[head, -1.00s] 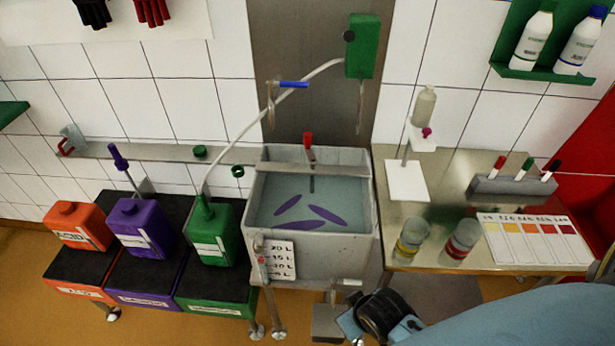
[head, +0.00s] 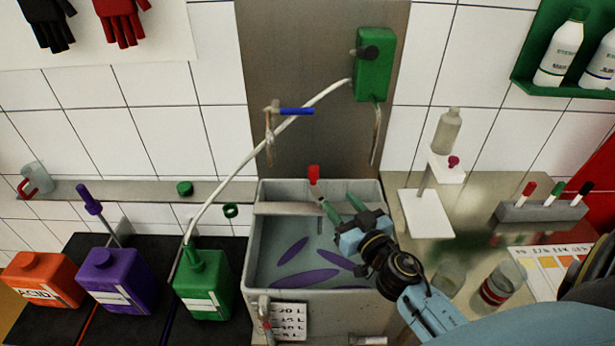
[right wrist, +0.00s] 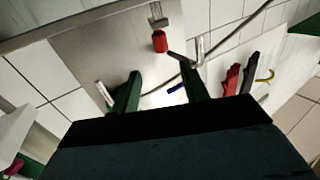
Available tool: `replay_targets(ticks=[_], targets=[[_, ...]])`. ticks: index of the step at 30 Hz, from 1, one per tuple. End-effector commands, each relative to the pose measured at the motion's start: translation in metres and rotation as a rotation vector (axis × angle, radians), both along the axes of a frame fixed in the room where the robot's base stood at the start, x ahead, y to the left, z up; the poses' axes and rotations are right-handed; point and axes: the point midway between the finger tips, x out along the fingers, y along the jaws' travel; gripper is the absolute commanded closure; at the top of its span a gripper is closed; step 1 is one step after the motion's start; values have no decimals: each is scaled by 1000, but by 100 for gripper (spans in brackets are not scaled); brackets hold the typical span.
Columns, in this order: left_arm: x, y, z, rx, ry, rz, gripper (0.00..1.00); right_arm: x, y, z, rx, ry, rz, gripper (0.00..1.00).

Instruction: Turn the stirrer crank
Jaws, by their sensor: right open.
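The stirrer crank has a red handle (head: 314,174) and stands at the back rim of the grey tank (head: 260,220). The red handle also shows in the right wrist view (right wrist: 160,41), beyond my fingertips. My right gripper (head: 342,203) is over the tank, just right of and below the red handle in the head view. Its two green fingers are apart in the right wrist view (right wrist: 160,88), with nothing between them. The gripper hides part of the stirrer shaft. My left gripper is not in view.
The tank holds liquid with three purple shapes (head: 290,248). A green pump box (head: 374,65) and a blue-handled tap (head: 296,111) are on the wall behind. Acid, purple and green canisters (head: 203,290) stand left. A steel table (head: 485,195) with jars and a stand is right.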

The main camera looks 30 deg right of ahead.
Motion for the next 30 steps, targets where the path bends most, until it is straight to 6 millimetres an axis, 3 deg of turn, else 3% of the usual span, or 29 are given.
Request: replay_targets(ticks=[5, 9, 21, 30], targets=[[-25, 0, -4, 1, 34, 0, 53, 9, 0, -3, -1, -5, 8, 55], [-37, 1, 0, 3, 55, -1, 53, 29, -1, -1, -2, -5, 8, 55], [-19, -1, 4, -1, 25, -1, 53, 106, -6, -2, -1, -4, 6, 55], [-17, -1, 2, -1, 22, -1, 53, 132, -8, -4, -1, -2, 6, 55]])
